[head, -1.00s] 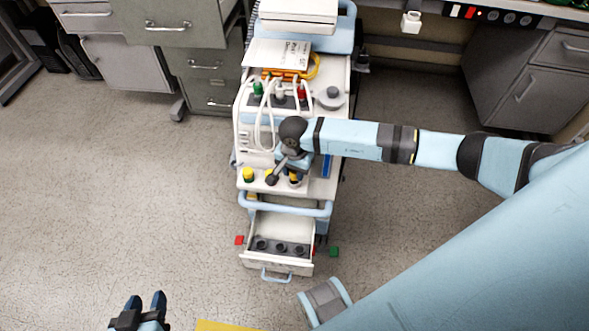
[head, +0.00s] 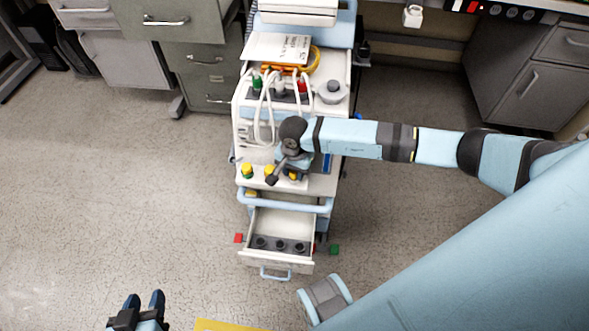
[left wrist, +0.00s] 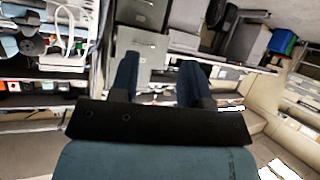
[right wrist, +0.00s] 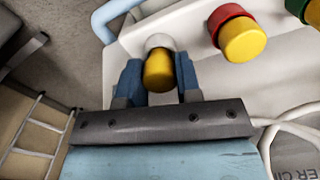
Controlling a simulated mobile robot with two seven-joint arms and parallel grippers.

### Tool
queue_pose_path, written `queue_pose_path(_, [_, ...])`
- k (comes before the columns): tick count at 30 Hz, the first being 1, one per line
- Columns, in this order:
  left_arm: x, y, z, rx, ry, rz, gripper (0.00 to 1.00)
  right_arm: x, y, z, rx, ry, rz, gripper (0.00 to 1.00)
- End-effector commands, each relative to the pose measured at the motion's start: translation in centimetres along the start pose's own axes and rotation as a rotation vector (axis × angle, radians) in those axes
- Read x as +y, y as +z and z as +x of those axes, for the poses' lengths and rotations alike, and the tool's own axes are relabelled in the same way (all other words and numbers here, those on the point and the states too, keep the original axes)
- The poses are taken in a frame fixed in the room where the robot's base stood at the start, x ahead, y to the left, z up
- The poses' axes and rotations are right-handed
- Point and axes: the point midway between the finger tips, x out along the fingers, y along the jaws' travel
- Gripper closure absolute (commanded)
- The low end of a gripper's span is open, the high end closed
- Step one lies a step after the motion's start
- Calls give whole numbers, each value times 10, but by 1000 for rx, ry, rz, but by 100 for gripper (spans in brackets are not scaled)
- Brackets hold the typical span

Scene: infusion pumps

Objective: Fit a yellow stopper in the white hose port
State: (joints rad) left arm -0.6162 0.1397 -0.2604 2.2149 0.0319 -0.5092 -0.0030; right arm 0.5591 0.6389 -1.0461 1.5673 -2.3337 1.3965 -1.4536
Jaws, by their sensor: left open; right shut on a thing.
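My right gripper (right wrist: 158,82) is shut on a yellow stopper (right wrist: 158,72). The stopper is in line with the white port (right wrist: 160,42) on the cart's front ledge and appears to touch it; I cannot tell how deep it sits. In the head view my wrist partly hides this stopper (head: 293,176). Beside it, a yellow stopper sits on a red port (right wrist: 228,16), and another yellow one is at a green port (right wrist: 297,6). My left gripper (head: 144,300) is open and empty, low in the head view, away from the cart.
White hoses (head: 265,115) loop above the ledge near green, white and red fittings. A blue handle bar (head: 285,203) runs below the ledge. An open drawer (head: 249,226) with several dark round holders sticks out beneath. The floor left of the cart is clear.

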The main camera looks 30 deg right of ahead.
Motion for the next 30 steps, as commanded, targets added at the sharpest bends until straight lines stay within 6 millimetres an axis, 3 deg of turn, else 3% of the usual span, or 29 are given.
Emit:
queue_pose_path(21, [0,3,3,15,1,0,57,1,1,16,-1,3,1,99])
queue_pose_path(22, [0,3,3,15,1,0,57,1,1,16,-1,3,1,62])
queue_pose_path(25, [0,2,3,16,2,0,57,2,1,18,-2,6,1,39])
queue_pose_path(30, [0,0,2,19,1,1,57,2,1,16,-1,5,1,39])
